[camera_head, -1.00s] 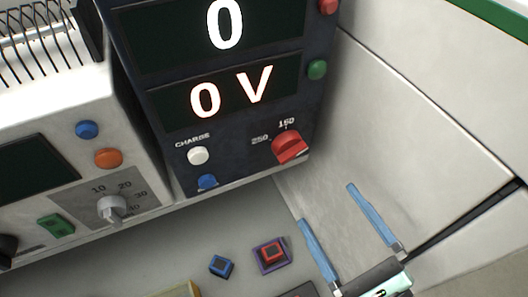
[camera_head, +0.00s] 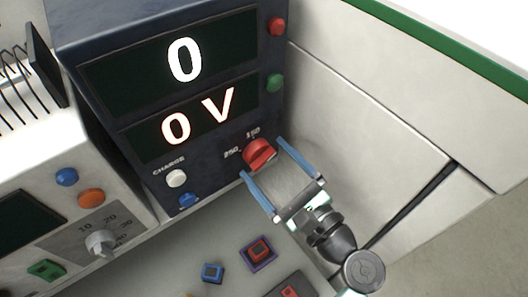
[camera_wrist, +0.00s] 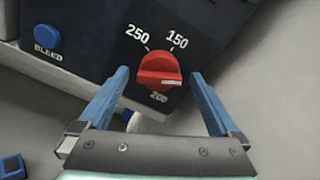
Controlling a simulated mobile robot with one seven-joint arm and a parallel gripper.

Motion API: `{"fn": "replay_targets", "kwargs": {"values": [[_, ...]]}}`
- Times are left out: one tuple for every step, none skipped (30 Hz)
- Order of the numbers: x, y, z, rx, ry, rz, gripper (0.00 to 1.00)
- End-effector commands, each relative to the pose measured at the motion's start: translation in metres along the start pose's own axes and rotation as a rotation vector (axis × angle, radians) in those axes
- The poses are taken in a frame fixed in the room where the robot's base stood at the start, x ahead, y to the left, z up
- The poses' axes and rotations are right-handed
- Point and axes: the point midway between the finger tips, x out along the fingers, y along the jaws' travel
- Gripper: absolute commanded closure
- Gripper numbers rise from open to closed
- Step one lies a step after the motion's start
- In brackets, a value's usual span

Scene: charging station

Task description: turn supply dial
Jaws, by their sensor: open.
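The red supply dial (camera_head: 259,154) sits at the lower right of the dark panel, with the labels 250 and 150 beside it. In the wrist view the dial (camera_wrist: 159,71) shows whole, with 250 at its upper left, 150 at its upper right and 200 below. Its raised grip bar lies nearly level across the picture. My gripper (camera_head: 262,158) is open, its two blue fingers pointing at the panel, one to each side of the dial. In the wrist view the fingertips (camera_wrist: 159,72) flank the dial with a gap on both sides. Nothing is between the fingers' pads; contact does not show.
Above the dial, displays (camera_head: 196,120) read 0 and 0 V. A white CHARGE button (camera_head: 177,178) and a blue BLEED button (camera_wrist: 48,36) are left of the dial. A pale wall (camera_head: 355,110) stands close on the right.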

Motion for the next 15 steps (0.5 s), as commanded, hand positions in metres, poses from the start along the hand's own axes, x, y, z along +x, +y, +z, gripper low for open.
{"fn": "replay_targets", "kwargs": {"values": [[0.0059, -0.0001, 0.0013, 0.001, -0.001, 0.002, 0.02], [0.0083, -0.0002, 0.0012, 0.001, -0.001, 0.001, 0.02], [0.0111, -0.0001, 0.001, 0.001, -0.001, 0.001, 0.02], [0.0126, 0.0001, 0.0008, 0.001, -0.001, 0.001, 0.02], [0.0139, 0.0003, 0.0006, 0.001, -0.001, 0.002, 0.02], [0.015, 0.0004, 0.0003, 0.001, 0.0, 0.001, 0.02], [0.0154, 0.0005, 0.0001, 0.001, 0.0, 0.001, 0.02], [0.0157, 0.0005, 0.0, 0.001, 0.0, 0.001, 0.02], [0.0158, 0.0006, -0.0002, 0.001, 0.0, 0.001, 0.02], [0.0158, 0.0006, -0.0003, 0.001, 0.0, 0.001, 0.02], [0.0157, 0.0006, -0.0003, 0.001, 0.0, 0.001, 0.02], [0.0156, 0.0006, -0.0003, 0.0, 0.0, 0.001, 0.02], [0.0156, 0.0006, -0.0003, 0.0, 0.0, 0.001, 0.02], [0.0155, 0.0005, -0.0003, 0.0, 0.0, 0.001, 0.02], [0.0154, 0.0005, -0.0003, 0.0, 0.0, 0.001, 0.09]]}}
